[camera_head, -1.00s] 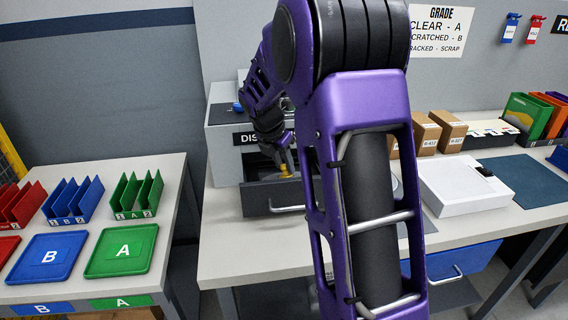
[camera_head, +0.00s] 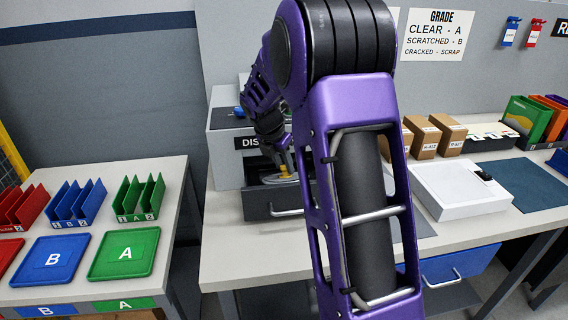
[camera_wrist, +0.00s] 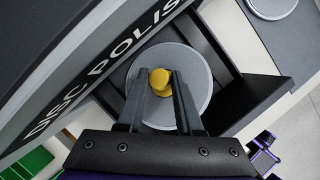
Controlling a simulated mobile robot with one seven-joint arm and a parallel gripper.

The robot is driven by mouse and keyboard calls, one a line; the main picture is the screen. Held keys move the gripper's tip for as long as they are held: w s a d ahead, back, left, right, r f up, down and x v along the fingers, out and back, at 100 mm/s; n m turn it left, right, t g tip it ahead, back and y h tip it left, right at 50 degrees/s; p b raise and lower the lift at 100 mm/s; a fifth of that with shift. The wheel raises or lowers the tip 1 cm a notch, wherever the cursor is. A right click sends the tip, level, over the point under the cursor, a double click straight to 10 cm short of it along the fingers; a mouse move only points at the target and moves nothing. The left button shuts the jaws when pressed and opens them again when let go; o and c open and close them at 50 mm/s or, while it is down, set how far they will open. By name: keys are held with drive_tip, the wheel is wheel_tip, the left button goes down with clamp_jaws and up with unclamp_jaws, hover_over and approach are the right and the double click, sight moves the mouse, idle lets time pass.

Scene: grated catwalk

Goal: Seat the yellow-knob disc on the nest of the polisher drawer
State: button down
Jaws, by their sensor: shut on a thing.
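The grey disc (camera_wrist: 145,109) with the yellow knob (camera_wrist: 159,79) shows in the wrist view, inside the open polisher drawer (camera_wrist: 262,92). My gripper (camera_wrist: 160,82) is shut on the knob, one finger on each side. In the head view, my gripper (camera_head: 284,166) reaches down into the drawer (camera_head: 262,204), and the disc (camera_head: 281,179) shows as a thin pale edge below the fingers. The disc looks roughly level. The nest is hidden under the disc, so I cannot tell whether the disc touches it.
The disc polisher (camera_head: 228,158) stands behind the drawer. A second grey disc (camera_wrist: 272,5) shows at the wrist view's top. A white box (camera_head: 458,189) and small cartons (camera_head: 447,133) sit on the bench right of my arm. Green (camera_head: 124,253) and blue (camera_head: 50,262) trays lie on the left table.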

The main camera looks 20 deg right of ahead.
drive_tip(key=shift+w+d+p, duration=0.2)
drive_tip(key=shift+w+p, duration=0.7)
drive_tip(key=shift+p, duration=0.05)
idle(0.8)
drive_tip(key=shift+f, duration=0.2)
idle(0.6)
drive_tip(key=shift+f, duration=0.15)
drive_tip(key=c, duration=0.5)
unclamp_jaws()
drive_tip(key=shift+c, duration=0.5)
drive_tip(key=shift+o, duration=0.8)
drive_tip(key=shift+a, duration=0.1)
